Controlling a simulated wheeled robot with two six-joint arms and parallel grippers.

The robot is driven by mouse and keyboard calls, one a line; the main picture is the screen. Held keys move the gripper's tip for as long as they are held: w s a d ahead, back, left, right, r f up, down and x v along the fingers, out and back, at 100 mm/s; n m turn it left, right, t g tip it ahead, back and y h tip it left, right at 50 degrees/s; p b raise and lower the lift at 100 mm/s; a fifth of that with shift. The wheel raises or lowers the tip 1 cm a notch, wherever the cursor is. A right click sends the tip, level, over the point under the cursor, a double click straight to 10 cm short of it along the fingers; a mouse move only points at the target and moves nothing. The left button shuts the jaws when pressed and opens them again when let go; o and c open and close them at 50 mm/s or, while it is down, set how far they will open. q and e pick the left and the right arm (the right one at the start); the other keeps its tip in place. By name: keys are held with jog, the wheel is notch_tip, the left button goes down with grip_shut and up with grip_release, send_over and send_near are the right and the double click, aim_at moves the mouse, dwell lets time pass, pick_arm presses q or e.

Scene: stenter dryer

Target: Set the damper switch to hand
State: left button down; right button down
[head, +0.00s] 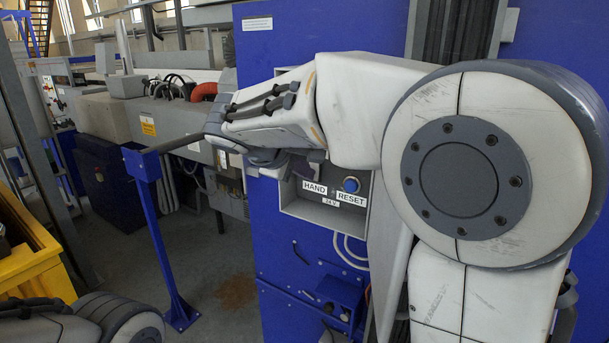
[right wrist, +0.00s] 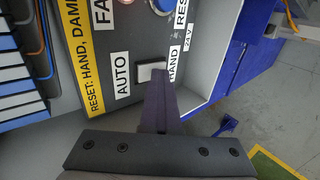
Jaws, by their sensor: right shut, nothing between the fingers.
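The damper switch (right wrist: 150,71) is a pale rocker between the AUTO label (right wrist: 121,75) and the HAND label (right wrist: 173,63) in the right wrist view. Its lower part is hidden behind my right gripper (right wrist: 160,80), whose dark purple fingers are shut and empty. The fingertips are at the switch, on the side towards HAND; I cannot tell whether they touch it. In the head view the right gripper (head: 308,163) is at the recessed panel (head: 327,214), above its HAND label (head: 314,187), and the switch is hidden. My left gripper is out of view.
A blue button (head: 350,184) sits above the RESET label (head: 351,199), close to the gripper. The box's side walls (right wrist: 212,70) enclose the panel. A blue post with a grey rail (head: 150,165) stands left of the cabinet. A yellow bin (head: 35,255) is at far left.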

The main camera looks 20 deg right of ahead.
jog(key=shift+d+f, duration=0.15)
jog(key=shift+f, duration=0.15)
jog(key=shift+f+b, duration=0.25)
jog(key=shift+b, duration=0.1)
jog(key=shift+r, duration=0.15)
notch_tip(320, 180, up, 2)
jog(key=shift+w+d+r+p, duration=0.1)
jog(key=shift+w+p, duration=0.05)
jog(key=shift+p, duration=0.5)
